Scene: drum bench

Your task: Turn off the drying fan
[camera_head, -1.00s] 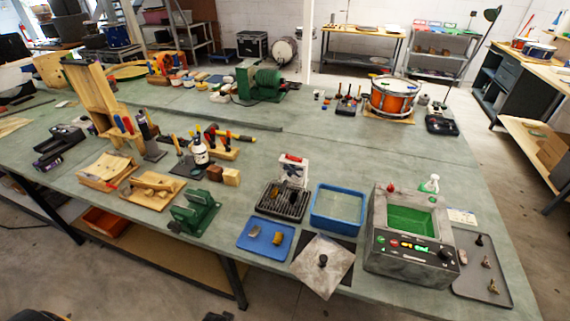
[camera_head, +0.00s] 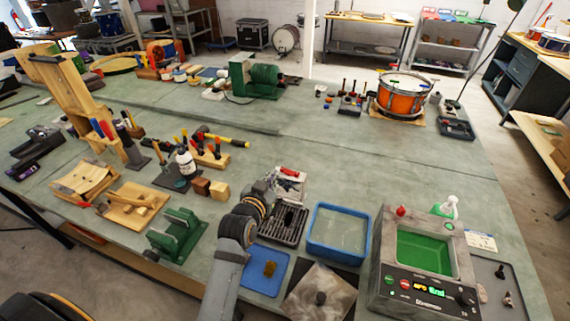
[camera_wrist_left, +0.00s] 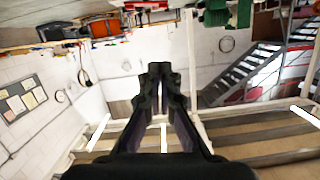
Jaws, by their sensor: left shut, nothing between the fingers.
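An orange round-bodied device (camera_head: 160,53) at the far back left of the bench looks like the drying fan, but it is too small to be sure or to make out a switch. My left arm reaches up from the bottom middle in the head view. My left gripper (camera_head: 268,186) is above the bench, beside a small white-and-grey box with a red top (camera_head: 290,178) in the picture, far from the orange device. The left wrist view shows its fingers (camera_wrist_left: 160,70) shut and empty. My right gripper is not in view.
A black rack (camera_head: 283,221), a blue basin (camera_head: 313,245) and a grey machine with a green tank (camera_head: 375,275) stand near the left gripper. A green clamp stand (camera_head: 180,235) is to its left. Bare bench (camera_head: 340,150) lies behind.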

